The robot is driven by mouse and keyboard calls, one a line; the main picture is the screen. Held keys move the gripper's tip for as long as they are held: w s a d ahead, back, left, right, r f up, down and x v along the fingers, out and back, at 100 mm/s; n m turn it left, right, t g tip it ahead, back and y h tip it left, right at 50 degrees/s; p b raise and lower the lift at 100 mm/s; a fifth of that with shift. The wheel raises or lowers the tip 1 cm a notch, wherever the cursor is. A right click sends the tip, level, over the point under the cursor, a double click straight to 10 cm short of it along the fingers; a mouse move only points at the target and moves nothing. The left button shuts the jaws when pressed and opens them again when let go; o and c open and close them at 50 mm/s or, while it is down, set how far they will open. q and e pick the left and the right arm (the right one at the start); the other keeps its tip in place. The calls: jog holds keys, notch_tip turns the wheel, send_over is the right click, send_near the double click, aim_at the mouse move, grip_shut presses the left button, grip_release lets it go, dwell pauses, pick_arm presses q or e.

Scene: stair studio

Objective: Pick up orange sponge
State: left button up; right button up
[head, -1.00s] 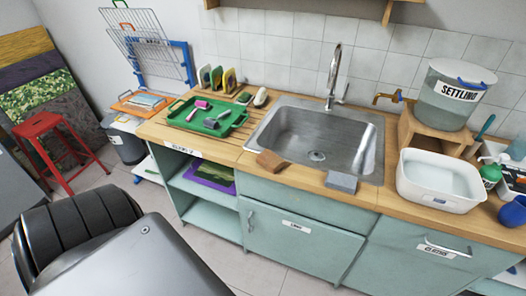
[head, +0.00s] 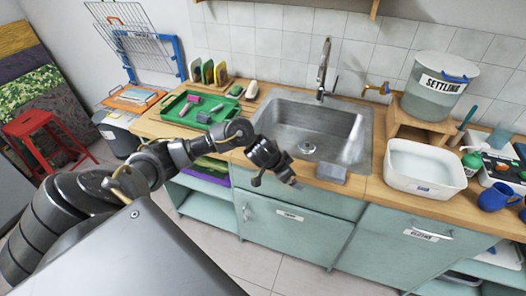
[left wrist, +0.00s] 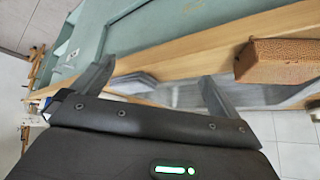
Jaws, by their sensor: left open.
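The orange-brown sponge shows in the left wrist view (left wrist: 278,60) as a rough block on the wooden counter edge, to the right of the right-hand finger. In the head view it is hidden behind my left gripper (head: 288,178), which is over the counter's front edge by the sink. In the left wrist view the left gripper's fingers (left wrist: 158,72) are wide apart with nothing held between them. The grey block (head: 331,172) on the sink's front edge appears beyond the finger gap. My right gripper is in neither view.
The steel sink (head: 310,130) lies behind the gripper. A green tray (head: 190,117) with small items is left of it, and a white basin (head: 424,168) is to the right. Pale green cabinets (head: 285,215) stand below the counter edge.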

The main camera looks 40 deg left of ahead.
pick_arm(q)
jog(key=a+r+n+g+y, duration=0.2)
jog(key=a+r+n, duration=0.35)
jog(key=a, duration=0.95)
jog(key=f, duration=0.1)
jog(key=w+f+m, duration=0.1)
jog(key=w+f+b, duration=0.1)
jog(key=shift+d+f, duration=0.1)
jog(key=shift+d, duration=0.2)
jog(key=shift+a+p+x, duration=0.1)
jog(key=shift+p+x, duration=0.1)
jog(key=shift+x, duration=1.2)
jog(key=shift+a+p+x, duration=0.15)
jog(key=shift+p+x, duration=0.05)
jog(key=shift+x, duration=1.15)
jog(key=shift+c, duration=0.4)
jog(key=c, duration=0.8)
